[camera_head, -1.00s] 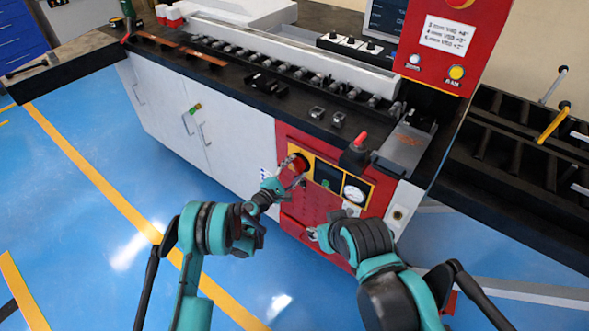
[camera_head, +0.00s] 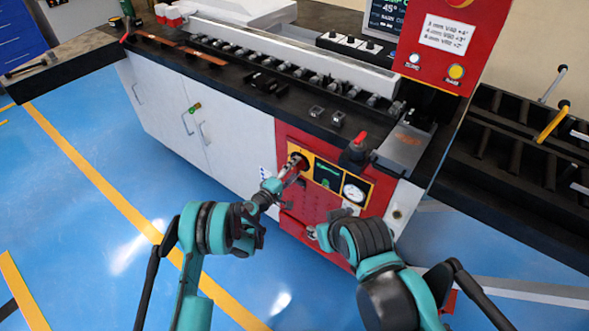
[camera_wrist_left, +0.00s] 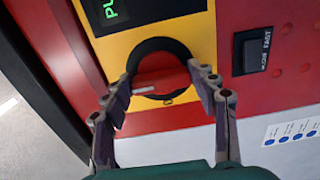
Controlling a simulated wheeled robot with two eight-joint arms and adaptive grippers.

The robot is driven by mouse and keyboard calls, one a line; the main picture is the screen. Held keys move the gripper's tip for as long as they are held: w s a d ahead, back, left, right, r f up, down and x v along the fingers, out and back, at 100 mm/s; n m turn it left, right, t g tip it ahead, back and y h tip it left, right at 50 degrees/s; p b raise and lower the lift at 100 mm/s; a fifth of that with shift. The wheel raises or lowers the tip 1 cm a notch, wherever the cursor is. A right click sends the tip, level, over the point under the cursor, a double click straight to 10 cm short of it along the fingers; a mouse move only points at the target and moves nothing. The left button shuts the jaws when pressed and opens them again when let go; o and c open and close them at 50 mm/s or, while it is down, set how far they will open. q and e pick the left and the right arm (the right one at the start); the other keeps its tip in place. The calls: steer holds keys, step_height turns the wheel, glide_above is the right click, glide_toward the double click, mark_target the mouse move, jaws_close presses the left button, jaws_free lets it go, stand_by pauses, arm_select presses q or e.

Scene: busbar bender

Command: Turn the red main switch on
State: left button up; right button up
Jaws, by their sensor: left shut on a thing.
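The red main switch (camera_wrist_left: 160,78) is a round red knob in a black ring on a yellow panel. It has a white pointer mark, which lies nearly level in the left wrist view. In the head view the switch (camera_head: 299,160) is partly covered by my left gripper (camera_head: 294,170). In the wrist view the left gripper's fingers (camera_wrist_left: 164,85) stand on either side of the knob, shut on it.
Right of the switch are a green-lit display (camera_head: 327,174) and a round gauge (camera_head: 354,192). A black rocker switch (camera_wrist_left: 252,50) sits beside the yellow panel. Blue floor lies open at the left.

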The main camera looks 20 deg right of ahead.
stand_by(0.3)
arm_select(q)
steer(key=o, duration=1.1)
steer(key=shift+o, duration=0.2)
steer(key=shift+r, duration=0.1)
